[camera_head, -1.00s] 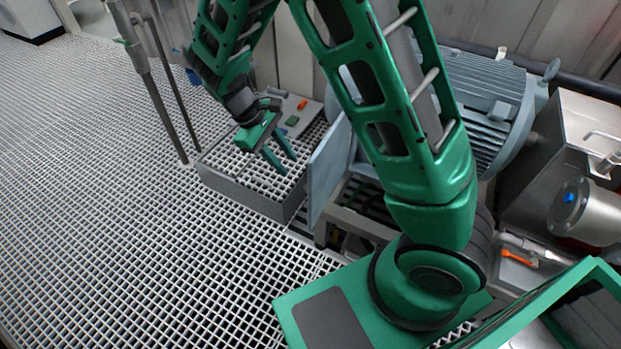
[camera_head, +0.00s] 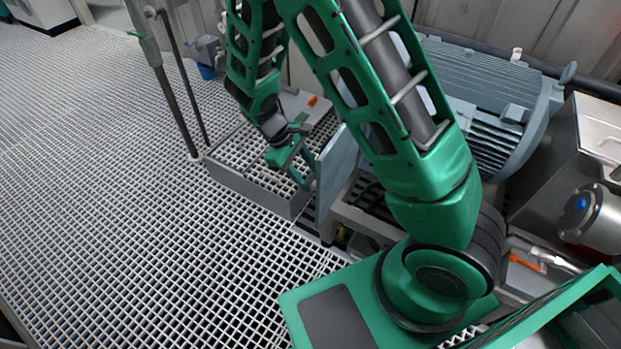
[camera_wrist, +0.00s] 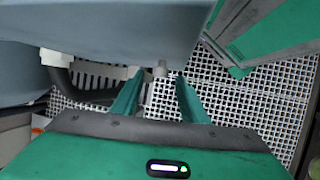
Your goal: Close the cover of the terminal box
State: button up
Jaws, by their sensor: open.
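The terminal box cover appears to be the grey-blue flat plate (camera_head: 338,167) standing upright and swung out at the left side of the large motor (camera_head: 490,85). The box itself is mostly hidden behind my arm. My gripper (camera_head: 305,175) is open and empty, just left of the plate. I cannot tell whether a finger touches it. In the wrist view my two fingers (camera_wrist: 158,80) are spread below a large smooth grey-blue surface (camera_wrist: 120,30). A small grey stub (camera_wrist: 162,69) shows at that surface's lower edge, between the fingertips.
A low grated step (camera_head: 245,175) lies under my gripper. Thin grey posts (camera_head: 175,90) stand left of it. A steel housing (camera_head: 590,125) and an orange-handled tool (camera_head: 527,263) are at the right. The grated floor (camera_head: 110,210) at left is open.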

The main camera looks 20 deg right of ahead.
jog(key=shift+x, duration=1.25)
jog(key=shift+c, duration=0.6)
grip_shut()
